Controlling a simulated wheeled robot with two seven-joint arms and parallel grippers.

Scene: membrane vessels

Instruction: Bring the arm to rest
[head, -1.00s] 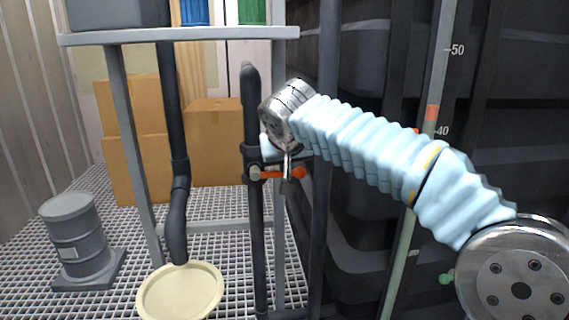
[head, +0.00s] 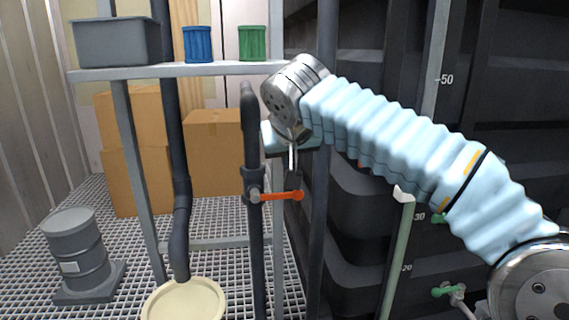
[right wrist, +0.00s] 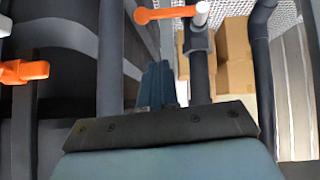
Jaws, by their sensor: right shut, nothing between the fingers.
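My right arm reaches in from the right of the head view in a pale blue ribbed sleeve. Its gripper (head: 293,184) points down, with its fingers together and nothing between them. In the head view the fingertips appear close to the right end of an orange valve handle (head: 275,196); I cannot tell whether they touch it. The handle lies level across a dark vertical pipe (head: 252,150). In the right wrist view the shut fingers (right wrist: 158,84) show below and apart from the orange handle (right wrist: 166,14). My left gripper is not in view.
A grey shelf (head: 215,70) carries a grey bin (head: 115,42), a blue cup (head: 198,46) and a green cup (head: 252,44). Dark vessels (head: 350,215) stand behind my arm. A grey drum (head: 75,250), cardboard boxes (head: 213,150) and a cream basin (head: 185,302) are at left.

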